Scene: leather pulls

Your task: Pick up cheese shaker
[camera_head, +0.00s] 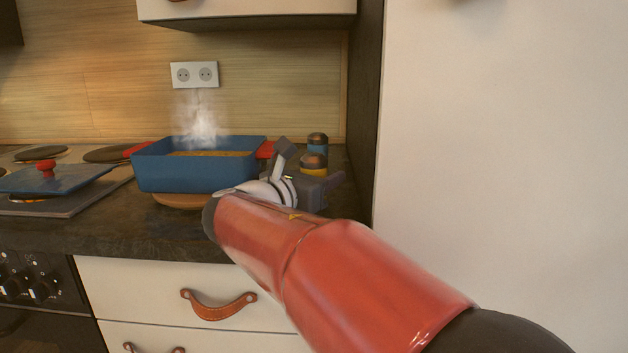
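Two small shakers with dark tops stand on the counter at the right, near the tall white panel. The nearer shaker (313,162) has a brownish dark cap and a yellow band; its lower part is hidden behind my gripper. The farther shaker (317,143) shows a blue body just behind it. No label is readable, so I cannot tell which holds cheese. My gripper (312,168) is at the nearer shaker, with its fingers spread to the left and right of it in the picture. I cannot tell whether they touch it.
A steaming blue pot (190,172) with red handles stands on a round wooden board (183,200) left of my gripper. A blue lid (52,180) with a red knob lies at the hob. The white panel (500,140) closes off the right side. An upper cabinet (245,10) hangs above.

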